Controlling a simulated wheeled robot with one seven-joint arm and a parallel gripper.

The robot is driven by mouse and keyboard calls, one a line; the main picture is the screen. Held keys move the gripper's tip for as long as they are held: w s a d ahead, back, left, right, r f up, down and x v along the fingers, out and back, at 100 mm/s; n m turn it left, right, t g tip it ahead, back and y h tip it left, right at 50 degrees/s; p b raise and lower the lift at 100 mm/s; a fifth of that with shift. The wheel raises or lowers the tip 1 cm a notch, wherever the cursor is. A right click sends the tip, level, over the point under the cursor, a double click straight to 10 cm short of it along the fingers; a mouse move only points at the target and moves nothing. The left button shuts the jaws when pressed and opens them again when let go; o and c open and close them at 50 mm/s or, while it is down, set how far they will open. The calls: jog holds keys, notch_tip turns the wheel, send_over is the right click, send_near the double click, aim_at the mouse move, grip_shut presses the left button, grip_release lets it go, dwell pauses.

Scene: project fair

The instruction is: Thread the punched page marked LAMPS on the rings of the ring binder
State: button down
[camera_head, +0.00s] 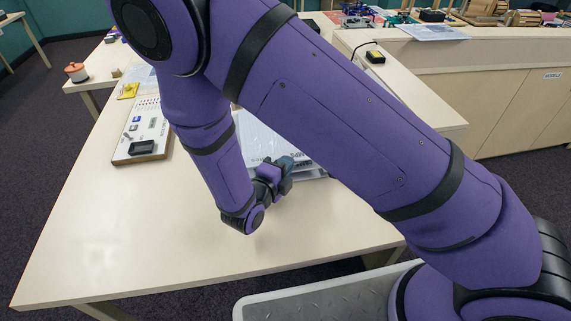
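A white page or stack of sheets (258,140) lies on the table behind my gripper. Dark lettering shows at its right front, partly covered, and may read LAMPS. My gripper (286,163) is low over the front edge of this white area. Its fingers are small and partly hidden by the wrist, so I cannot tell whether they are open or shut or touch the paper. My purple arm covers much of the area behind and to the right. I cannot make out the ring binder or its rings.
The pale table (150,225) is bare in front and at left. A display board (143,131) with small parts and a black tray lies at left. A yellow item (128,91) and an orange-lidded pot (76,72) are farther back. A counter (420,65) stands behind at right.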

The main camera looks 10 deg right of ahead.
jog(key=c, duration=1.3)
grip_release()
jog(key=shift+o, duration=0.2)
jog(key=v, duration=1)
jog(key=shift+s+a, duration=0.25)
jog(key=shift+a, duration=0.05)
jog(key=d+r+m+g+y, duration=0.2)
jog(key=d+r+m+g, duration=1)
jog(key=d+r+m, duration=0.85)
jog(key=s+d+r+m+t+y, duration=0.2)
jog(key=s+r+m, duration=0.4)
jog(key=m, duration=0.7)
jog(key=s+d+r+m+t+y, duration=0.2)
jog(key=s+d+r+m+y, duration=0.2)
jog(key=m, duration=0.8)
jog(key=shift+s+d+r+m+y, duration=0.25)
jog(key=shift+s+r+m+y, duration=0.1)
jog(key=shift+s+r+y, duration=1.2)
